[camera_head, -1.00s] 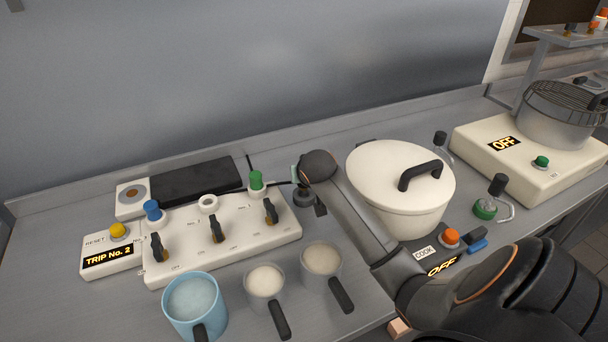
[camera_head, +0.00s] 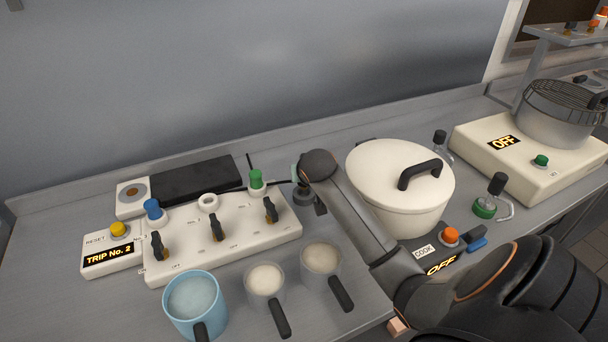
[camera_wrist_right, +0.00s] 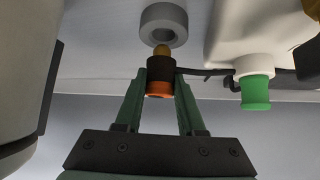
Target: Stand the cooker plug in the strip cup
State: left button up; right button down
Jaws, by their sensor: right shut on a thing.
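The cooker plug (camera_wrist_right: 160,88) has an orange body, a dark collar and a brass tip. My right gripper (camera_wrist_right: 160,78) is shut on it, with a finger on each side. The brass tip points toward a grey ring-shaped holder (camera_wrist_right: 163,24) on the bench and shows clear of its hole. In the head view my right gripper (camera_head: 300,183) is just right of the white strip (camera_head: 180,253), and my wrist largely hides the plug. The empty white strip cup (camera_head: 208,203) is between the blue plug (camera_head: 153,210) and the green plug (camera_head: 256,181). My left gripper is not in view.
The green plug also shows in the wrist view (camera_wrist_right: 255,92), beside my gripper. A lidded white pot (camera_head: 400,190) stands close right of my forearm. A blue mug (camera_head: 195,305) and two grey cups (camera_head: 265,283) (camera_head: 321,262) stand before the strip. A dark cord (camera_wrist_right: 205,72) runs by the plug.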

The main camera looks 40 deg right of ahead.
jog(key=shift+f+b, duration=0.3)
jog(key=shift+f, duration=1.3)
grip_release()
dwell(0.3)
jog(key=shift+r, duration=0.1)
jog(key=v, duration=0.9)
jog(key=shift+p, duration=0.3)
dwell(1.0)
dwell(0.6)
